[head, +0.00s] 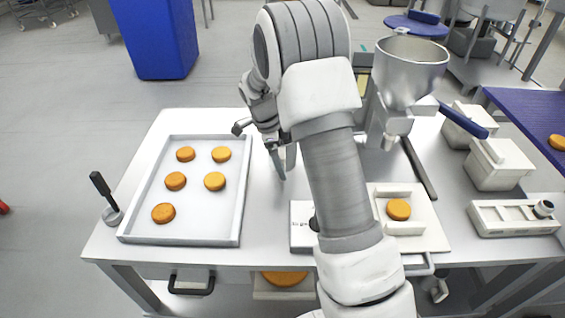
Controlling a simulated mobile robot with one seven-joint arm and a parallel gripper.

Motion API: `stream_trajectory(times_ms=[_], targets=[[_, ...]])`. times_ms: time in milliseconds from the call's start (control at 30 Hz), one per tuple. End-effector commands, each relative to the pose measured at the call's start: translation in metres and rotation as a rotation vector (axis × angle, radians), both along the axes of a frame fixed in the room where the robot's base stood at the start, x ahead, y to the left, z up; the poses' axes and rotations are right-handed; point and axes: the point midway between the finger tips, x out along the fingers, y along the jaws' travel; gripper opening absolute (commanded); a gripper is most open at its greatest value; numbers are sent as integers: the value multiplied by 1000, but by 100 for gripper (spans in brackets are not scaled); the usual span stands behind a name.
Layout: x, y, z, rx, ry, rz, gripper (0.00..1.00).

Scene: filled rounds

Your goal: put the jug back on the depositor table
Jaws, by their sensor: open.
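The depositor, with a shiny metal hopper (411,72), stands at the back right of the steel depositor table (270,235). My gripper (281,160) is over the middle of this table, right of the baking tray, with its fingers pointing down. It is open, and I see nothing between the fingers. My arm covers part of the gripper and much of the table's middle. I cannot make out the jug; it may be hidden behind my arm.
A tray (242,225) with several orange rounds fills the table's left side. A black-handled tool (104,190) stands left of it. A white board (432,235) with one round lies right of my arm. White boxes (497,165) and a blue belt (525,115) are at right.

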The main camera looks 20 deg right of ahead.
Motion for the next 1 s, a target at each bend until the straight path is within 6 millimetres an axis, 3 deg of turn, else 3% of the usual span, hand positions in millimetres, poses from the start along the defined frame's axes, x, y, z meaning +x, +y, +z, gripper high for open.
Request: stream_trajectory(times_ms=[300,500,667,833,1000], targets=[[6,18,70,0,-4,2,100],[7,25,97,1,-1,1,100],[6,26,109,5,-2,16,100],[-10,26,134,38,-11,129,100],[-40,27,169,79,-32,335,100]])
